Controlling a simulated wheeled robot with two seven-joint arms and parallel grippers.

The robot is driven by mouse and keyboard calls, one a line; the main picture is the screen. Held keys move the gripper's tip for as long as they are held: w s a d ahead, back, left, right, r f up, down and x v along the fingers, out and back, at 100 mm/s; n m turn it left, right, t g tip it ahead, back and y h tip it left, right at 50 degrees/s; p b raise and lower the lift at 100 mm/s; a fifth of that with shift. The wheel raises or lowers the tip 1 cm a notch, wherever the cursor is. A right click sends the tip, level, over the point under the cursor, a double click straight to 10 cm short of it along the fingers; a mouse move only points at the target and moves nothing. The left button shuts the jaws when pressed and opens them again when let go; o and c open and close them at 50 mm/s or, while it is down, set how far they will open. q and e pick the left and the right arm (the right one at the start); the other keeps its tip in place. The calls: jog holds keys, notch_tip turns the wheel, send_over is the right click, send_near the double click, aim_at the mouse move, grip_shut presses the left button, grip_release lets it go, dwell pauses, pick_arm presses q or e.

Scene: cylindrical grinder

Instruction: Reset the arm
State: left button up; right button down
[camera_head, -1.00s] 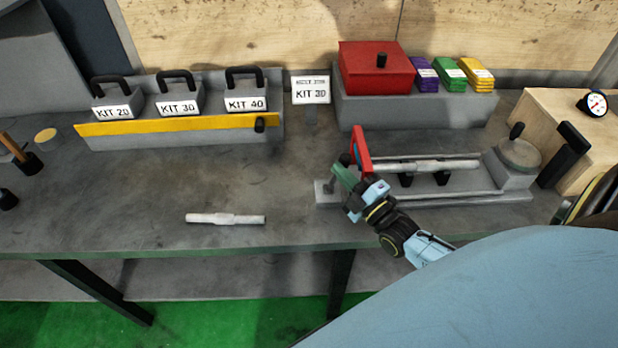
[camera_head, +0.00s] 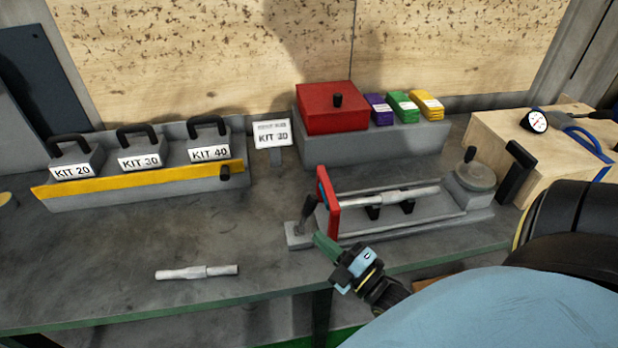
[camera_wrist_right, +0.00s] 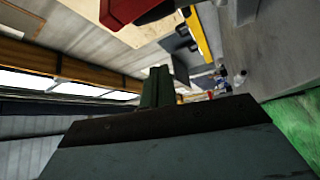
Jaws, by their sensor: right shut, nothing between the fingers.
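My right gripper (camera_head: 328,245) is at the front of the grinder in the head view, just in front of its left end. Its green fingers are shut with nothing between them, and they also show in the right wrist view (camera_wrist_right: 157,88). The cylindrical grinder (camera_head: 425,222) stands on the bench with a red plate (camera_head: 328,203) and a black lever (camera_head: 308,212) at its left end. A grey shaft (camera_head: 400,196) rests across its black supports. I cannot tell whether the gripper touches the grinder. My left gripper is not in view.
A loose grey shaft (camera_head: 197,272) lies on the bench (camera_head: 120,260). The rack (camera_head: 195,177) with KIT 20, KIT 30 and KIT 40 weights stands behind it. A red box (camera_head: 325,112) and purple, green and yellow packs stand at the back. A gauge (camera_head: 536,121) sits on a wooden box at right.

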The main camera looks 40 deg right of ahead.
jog(key=shift+s+d+f, duration=0.1)
jog(key=shift+s, duration=0.6)
jog(key=shift+w, duration=0.1)
